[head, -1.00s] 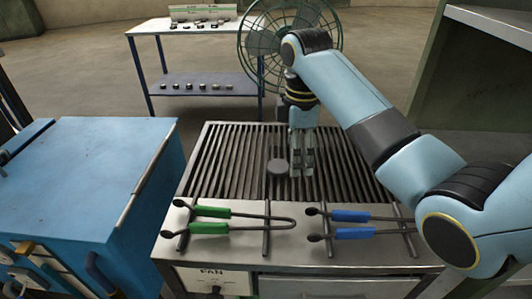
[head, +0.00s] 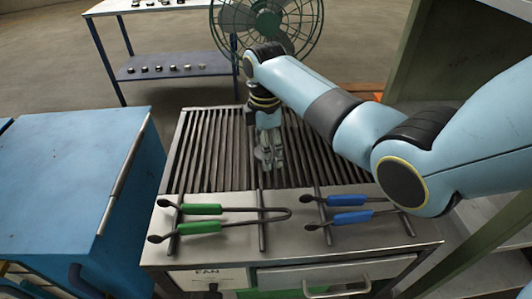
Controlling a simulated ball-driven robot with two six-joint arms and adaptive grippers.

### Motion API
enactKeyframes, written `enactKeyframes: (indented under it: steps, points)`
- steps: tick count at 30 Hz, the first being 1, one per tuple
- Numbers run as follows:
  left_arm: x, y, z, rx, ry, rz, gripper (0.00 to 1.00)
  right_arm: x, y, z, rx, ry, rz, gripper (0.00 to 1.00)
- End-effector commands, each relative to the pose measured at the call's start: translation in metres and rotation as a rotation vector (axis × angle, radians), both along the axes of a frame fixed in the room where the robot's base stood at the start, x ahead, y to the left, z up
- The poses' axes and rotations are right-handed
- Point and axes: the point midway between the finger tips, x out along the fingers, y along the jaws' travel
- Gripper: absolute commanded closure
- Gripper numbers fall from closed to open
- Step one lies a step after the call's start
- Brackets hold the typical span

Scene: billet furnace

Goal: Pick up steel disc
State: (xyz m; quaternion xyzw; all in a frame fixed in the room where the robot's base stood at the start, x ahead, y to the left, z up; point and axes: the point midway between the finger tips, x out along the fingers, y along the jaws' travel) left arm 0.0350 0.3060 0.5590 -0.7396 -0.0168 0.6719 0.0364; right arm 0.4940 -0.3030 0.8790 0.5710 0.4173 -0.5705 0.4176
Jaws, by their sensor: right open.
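My right gripper (head: 269,164) points down over the slatted grill (head: 215,150) of the metal bench. Its jaws are open, with the fingertips low near the slats. The dark steel disc cannot be made out now; the spot where it lay is at or behind the fingers, so I cannot tell whether it lies between them. My left gripper is out of view.
Green-handled tongs (head: 201,209) and blue-handled tongs (head: 350,217) lie on racks along the bench front. A blue cabinet (head: 75,170) stands left. A green fan (head: 300,30) and a table (head: 175,75) stand behind.

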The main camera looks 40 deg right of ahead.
Motion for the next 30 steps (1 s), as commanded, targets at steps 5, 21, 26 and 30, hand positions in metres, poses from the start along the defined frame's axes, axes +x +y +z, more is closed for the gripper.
enactKeyframes:
  steps: [5,21,26,30]
  points:
    - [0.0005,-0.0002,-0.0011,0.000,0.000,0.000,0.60,0.0003,0.0003,-0.0090,0.001,-0.001,0.000,0.17]
    - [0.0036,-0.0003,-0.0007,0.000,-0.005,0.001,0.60,0.0003,0.0003,-0.0085,0.000,-0.002,0.000,0.69]
    - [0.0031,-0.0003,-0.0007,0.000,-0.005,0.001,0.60,0.0003,0.0003,-0.0084,0.001,-0.001,0.000,0.90]
    - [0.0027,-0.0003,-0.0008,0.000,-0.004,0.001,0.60,0.0008,0.0003,-0.0078,0.000,-0.003,0.000,0.95]
